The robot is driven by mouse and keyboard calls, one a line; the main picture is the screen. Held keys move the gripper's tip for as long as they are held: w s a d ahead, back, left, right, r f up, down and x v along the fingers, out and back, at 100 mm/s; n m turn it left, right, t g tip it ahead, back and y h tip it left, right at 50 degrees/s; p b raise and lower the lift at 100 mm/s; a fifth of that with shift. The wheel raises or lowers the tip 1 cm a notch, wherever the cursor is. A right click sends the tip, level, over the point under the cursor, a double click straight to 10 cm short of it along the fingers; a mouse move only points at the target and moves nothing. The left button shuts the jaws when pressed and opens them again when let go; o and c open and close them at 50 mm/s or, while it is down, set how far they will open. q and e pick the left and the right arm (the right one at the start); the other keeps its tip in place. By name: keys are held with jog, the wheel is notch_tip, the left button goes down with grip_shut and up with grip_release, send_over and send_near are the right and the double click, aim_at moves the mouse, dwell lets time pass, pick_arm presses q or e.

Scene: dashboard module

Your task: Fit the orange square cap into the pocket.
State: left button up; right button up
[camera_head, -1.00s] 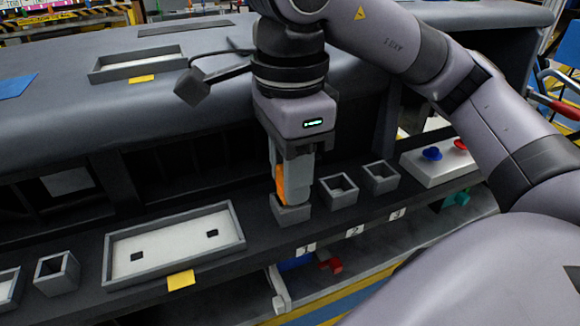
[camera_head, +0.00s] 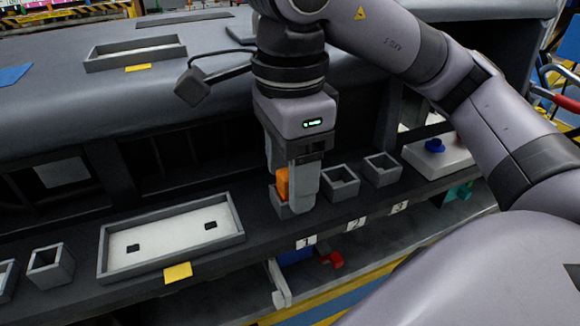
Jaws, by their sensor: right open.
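The orange square cap (camera_head: 282,181) shows as a small upright block at the mouth of the grey square pocket (camera_head: 281,205) above label 1. Its lower part is hidden by the pocket wall, and a finger covers its right side. I cannot tell how deep it sits. My right gripper (camera_head: 288,188) points down over this pocket with its fingers open, one behind the cap and one in front to the right. The front finger hides part of the pocket. My left gripper is not in view.
Two empty grey pockets (camera_head: 341,182) and (camera_head: 382,169) stand to the right, above labels 2 and 3. Beyond them is a white box with a blue button (camera_head: 435,146). A shallow tray (camera_head: 239,236) lies to the left. The dark dashboard overhang (camera_head: 60,115) rises behind.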

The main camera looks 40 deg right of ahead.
jog(key=shift+r, duration=0.5)
notch_tip(320, 180, up, 5)
jog(key=shift+f+p, duration=0.15)
jog(key=shift+p, duration=0.65)
jog(key=shift+r, duration=0.6)
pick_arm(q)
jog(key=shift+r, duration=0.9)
pick_arm(e)
jog(key=shift+r, duration=0.15)
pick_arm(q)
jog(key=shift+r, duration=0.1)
